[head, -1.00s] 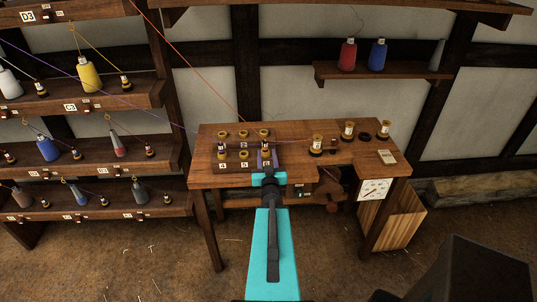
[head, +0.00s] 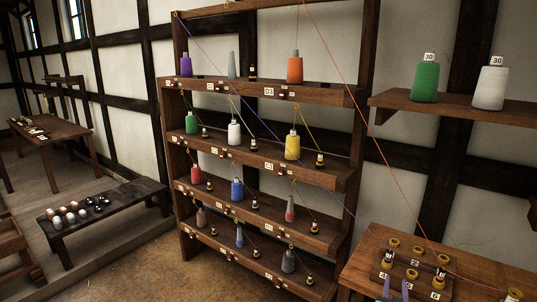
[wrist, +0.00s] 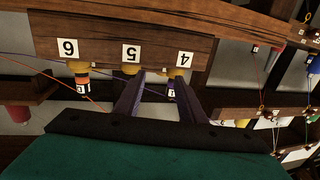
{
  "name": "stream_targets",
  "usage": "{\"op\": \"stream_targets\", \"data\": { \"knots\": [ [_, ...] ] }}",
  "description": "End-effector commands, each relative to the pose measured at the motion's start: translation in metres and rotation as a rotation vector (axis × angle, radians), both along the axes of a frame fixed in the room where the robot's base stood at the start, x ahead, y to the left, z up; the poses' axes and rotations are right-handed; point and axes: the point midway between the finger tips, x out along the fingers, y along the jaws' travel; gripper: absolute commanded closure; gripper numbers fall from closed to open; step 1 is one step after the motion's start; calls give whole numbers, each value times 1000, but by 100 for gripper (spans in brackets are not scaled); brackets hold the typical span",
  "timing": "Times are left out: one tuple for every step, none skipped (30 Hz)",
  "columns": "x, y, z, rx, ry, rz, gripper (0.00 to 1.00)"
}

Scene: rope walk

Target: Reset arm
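My gripper (head: 395,290) shows at the bottom edge of the head view, with two purple fingertips apart below the numbered bobbin board (head: 376,272). In the wrist view my gripper (wrist: 160,75) is open, its fingers spread below the board's labels 5 and 4, with no object clearly held between them. A bobbin with orange thread (wrist: 82,80) hangs by label 6 there, and a bobbin with purple thread (wrist: 172,90) shows near the right finger. I cannot tell whether the fingers touch anything.
A tall rack (head: 262,150) of colored thread cones stands left of the workbench (head: 470,262). Purple and orange threads run across to the bobbins. A wall shelf (head: 455,108) holds a green cone (head: 425,82) and a white cone (head: 489,88). A low bench (head: 105,212) stands at left.

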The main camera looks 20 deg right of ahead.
Motion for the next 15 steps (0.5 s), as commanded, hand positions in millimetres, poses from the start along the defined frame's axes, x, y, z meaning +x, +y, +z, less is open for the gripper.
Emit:
{"op": "stream_targets", "data": {
  "knots": [
    [13, 16, -12, 6, 5, 29, 63],
    [20, 24, -16, 9, 8, 44, 63],
    [28, 35, -21, 13, 10, 63, 63],
    [34, 43, -26, 16, 12, 77, 63],
    [40, 51, -30, 20, 16, 91, 63],
    [47, 62, -36, 24, 20, 109, 63],
    [52, 70, -42, 30, 25, 122, 63],
    [58, 78, -47, 35, 29, 135, 63],
    [64, 89, -54, 43, 37, 152, 63],
    [69, 97, -59, 50, 45, 165, 63],
    [73, 105, -65, 57, 52, 177, 63],
    [79, 117, -73, 67, 64, 193, 63],
    [83, 125, -80, 74, 72, 205, 63],
    [87, 134, -87, 83, 82, 217, 63],
    [91, 145, -96, 95, 97, 233, 63]
  ]
}}
